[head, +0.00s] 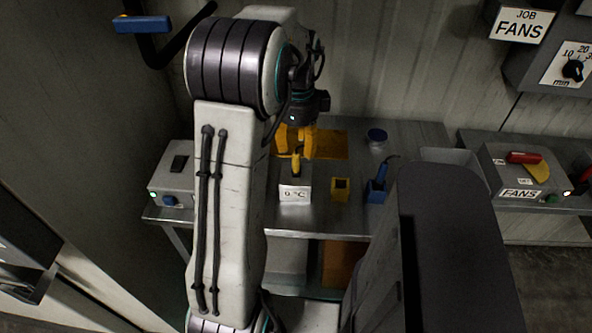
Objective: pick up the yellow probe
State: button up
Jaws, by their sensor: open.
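The yellow probe (296,164) stands upright in the head view, its lower end at a white block (295,192) labelled "0 °C" on the metal bench. My gripper (296,150), with orange-yellow fingers, points down at the probe's top. The fingers are open, one to each side of the probe as seen from here. I cannot tell whether either finger touches it. My arm hides the bench to the left of the block.
An empty-looking yellow holder (340,190) and a blue holder (376,192) with a blue probe (382,171) stand to the right. An orange mat (333,144) and a blue round item (377,135) lie behind. A switch box (170,184) is at left, a FANS box (518,177) at right.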

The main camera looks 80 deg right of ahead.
aim_at(297, 167)
jog(key=shift+f+m, duration=0.3)
jog(key=shift+f, duration=0.05)
jog(key=shift+w+a+f, duration=0.1)
jog(key=shift+f, duration=1.6)
jog(key=shift+a+f, duration=0.1)
jog(key=shift+f, duration=1.55)
jog(key=shift+c, duration=0.2)
grip_shut()
